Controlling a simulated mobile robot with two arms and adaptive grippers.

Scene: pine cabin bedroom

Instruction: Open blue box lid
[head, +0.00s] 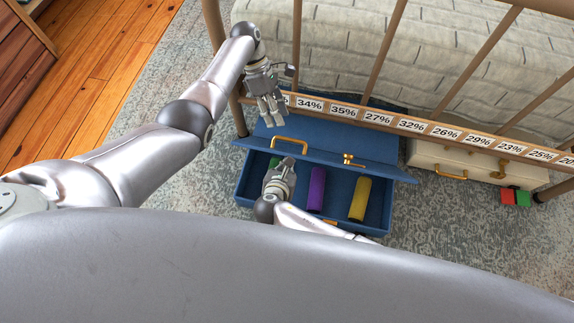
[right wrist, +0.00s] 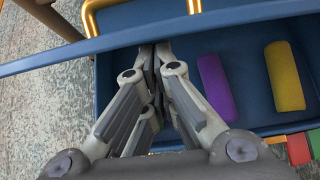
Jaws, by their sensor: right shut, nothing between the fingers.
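The blue box (head: 385,215) stands on the rug with its blue lid (head: 320,138) raised partway, so the inside shows from the front. The lid has a gold handle (head: 289,142) and a gold clasp (head: 353,160). My right gripper (head: 284,165) is over the box's left part; in the right wrist view its fingers (right wrist: 154,50) are shut and empty, tips at the lid's front edge (right wrist: 150,45). I cannot tell whether they touch it. My left gripper (head: 273,122) hangs above the lid's left rear part; its finger gap is unclear.
A purple cylinder (head: 317,190) and a yellow cylinder (head: 360,198) lie in the box. A bed rail (head: 400,124) with percentage labels runs close behind the lid. A cream case (head: 475,165) stands right, near red (head: 508,197) and green (head: 523,197) blocks.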

